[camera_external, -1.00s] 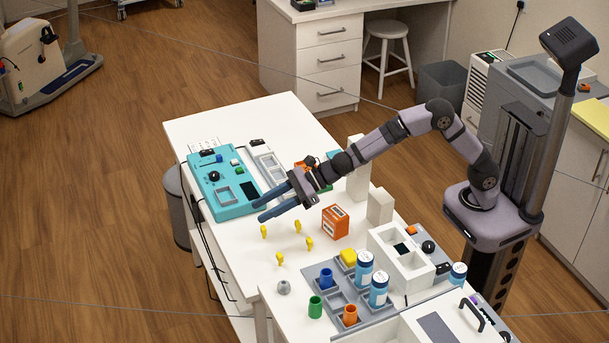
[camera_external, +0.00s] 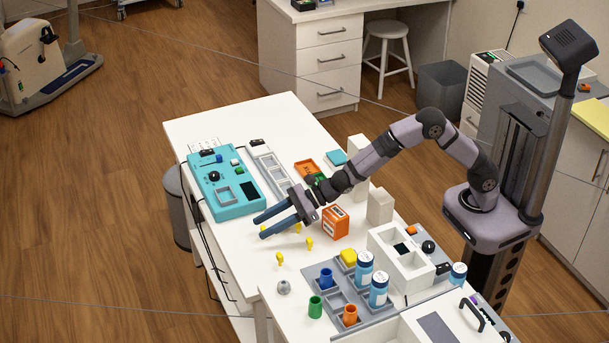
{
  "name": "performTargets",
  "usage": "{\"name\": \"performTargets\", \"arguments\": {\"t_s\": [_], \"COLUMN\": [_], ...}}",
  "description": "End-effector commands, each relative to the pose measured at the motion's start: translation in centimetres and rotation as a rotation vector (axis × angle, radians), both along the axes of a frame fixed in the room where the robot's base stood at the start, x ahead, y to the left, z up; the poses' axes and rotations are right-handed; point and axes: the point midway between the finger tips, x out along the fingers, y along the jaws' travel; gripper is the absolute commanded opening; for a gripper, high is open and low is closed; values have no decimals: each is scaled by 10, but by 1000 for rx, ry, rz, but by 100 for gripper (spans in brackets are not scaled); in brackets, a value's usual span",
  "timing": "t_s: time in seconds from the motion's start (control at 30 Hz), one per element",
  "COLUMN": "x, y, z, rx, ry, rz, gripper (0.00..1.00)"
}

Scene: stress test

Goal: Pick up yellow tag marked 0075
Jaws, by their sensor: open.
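Several small yellow tags stand on the white table in the external view. One yellow tag (camera_external: 279,258) is at the front left and another yellow tag (camera_external: 309,243) is to its right. Two more are mostly hidden behind my fingers; bits of yellow show beside them. The markings are too small to read, so I cannot tell which tag is 0075. My gripper (camera_external: 258,227) is open and empty, its two blue-grey fingers pointing left over the hidden tags. I cannot tell its exact height above the table.
An orange box (camera_external: 336,222) stands just right of the tags. A teal panel (camera_external: 224,187) lies to the back left. A grey tray (camera_external: 325,272) with cups and blue-white jars is in front. A small grey knob (camera_external: 284,288) sits near the front-left edge.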

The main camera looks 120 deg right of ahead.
Motion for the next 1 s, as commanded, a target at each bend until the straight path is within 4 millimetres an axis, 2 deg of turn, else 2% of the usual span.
{"name": "performTargets", "arguments": {"t_s": [0.07, 0.3, 0.5, 0.87, 1.0], "x": [0, 27, 42, 46, 46], "y": [0, -3, -4, -5, -5], "z": [-10, -18, -24, -26, -26], "rx": [0, -1, -1, -1, -1], "ry": [4, 3, 2, 2, 1], "rz": [-1, -1, -1, -1, -1], "gripper": [41, 41, 41, 41, 7]}}
